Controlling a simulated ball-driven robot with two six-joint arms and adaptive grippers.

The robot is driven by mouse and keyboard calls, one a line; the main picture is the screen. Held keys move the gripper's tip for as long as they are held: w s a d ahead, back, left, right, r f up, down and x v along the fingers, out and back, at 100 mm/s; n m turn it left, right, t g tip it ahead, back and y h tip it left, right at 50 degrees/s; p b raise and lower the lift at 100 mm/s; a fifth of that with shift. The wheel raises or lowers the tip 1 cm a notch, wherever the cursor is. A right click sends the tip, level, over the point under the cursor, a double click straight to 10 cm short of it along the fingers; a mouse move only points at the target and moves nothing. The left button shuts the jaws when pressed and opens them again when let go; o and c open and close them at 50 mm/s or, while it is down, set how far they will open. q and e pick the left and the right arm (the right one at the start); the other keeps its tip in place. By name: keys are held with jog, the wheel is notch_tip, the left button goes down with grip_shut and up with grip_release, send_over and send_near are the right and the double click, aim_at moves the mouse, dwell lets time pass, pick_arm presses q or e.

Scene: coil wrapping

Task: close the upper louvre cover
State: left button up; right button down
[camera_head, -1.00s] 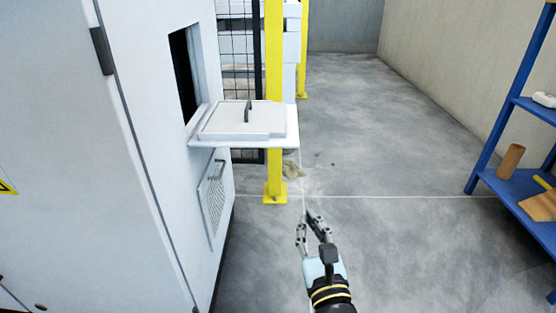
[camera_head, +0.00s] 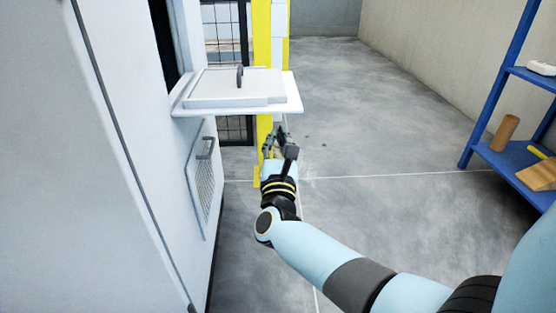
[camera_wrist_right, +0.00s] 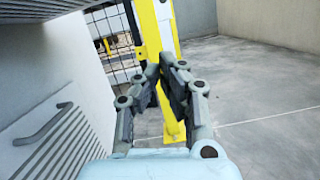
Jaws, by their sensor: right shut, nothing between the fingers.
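The upper louvre cover (camera_head: 235,88) hangs open from the white cabinet, lying about level like a shelf, with a dark handle (camera_head: 240,77) on its upward face. The dark opening (camera_head: 165,40) behind it is uncovered. My right gripper (camera_head: 275,138) is shut and empty, just below the cover's near right edge in the head view. The right wrist view shows its fingers (camera_wrist_right: 161,68) together, with a grey slatted surface, apparently the cover's underside (camera_wrist_right: 40,10), at upper left. I see no contact with the cover. My left gripper is out of view.
A lower louvre panel (camera_head: 205,185) with a handle lies flat against the cabinet wall. A yellow post (camera_head: 263,40) and black mesh fence stand behind the cover. A blue shelf (camera_head: 500,160) stands at right. The floor between is clear.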

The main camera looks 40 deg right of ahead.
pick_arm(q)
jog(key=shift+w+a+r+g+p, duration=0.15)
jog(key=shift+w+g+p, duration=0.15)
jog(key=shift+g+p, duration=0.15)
pick_arm(e)
jog(key=shift+d+r, duration=0.2)
jog(key=shift+r, duration=0.85)
jog(key=shift+d+r, duration=0.2)
jog(key=shift+r, duration=0.8)
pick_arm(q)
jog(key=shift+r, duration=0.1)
pick_arm(e)
jog(key=shift+s+r, duration=0.1)
jog(key=shift+r, duration=0.05)
